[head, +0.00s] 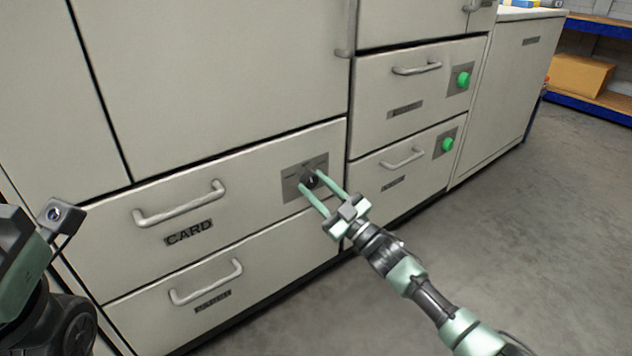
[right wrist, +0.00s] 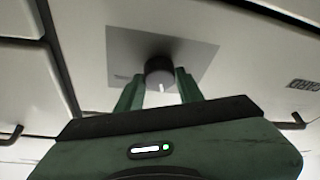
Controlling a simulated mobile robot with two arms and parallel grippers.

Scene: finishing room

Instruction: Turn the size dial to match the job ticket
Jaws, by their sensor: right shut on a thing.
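The size dial (head: 311,180) is a dark round knob on a grey plate, at the right end of the drawer front labelled CARD. In the right wrist view the dial (right wrist: 159,71) sits between my two fingers and shows a pale pointer mark facing the camera. My right gripper (head: 314,178) is shut on the dial, one finger on each side. The plate's markings are too small to read. The job ticket is not seen in either view. In the head view, part of my left arm (head: 45,260) shows at the left edge; its fingers are not in view.
The CARD drawer (head: 110,245) has a bar handle (head: 180,205), with another drawer below. Drawers to the right carry green round knobs (head: 463,81). Blue shelving with a cardboard box (head: 580,75) stands at the far right. The grey floor (head: 545,240) at right is clear.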

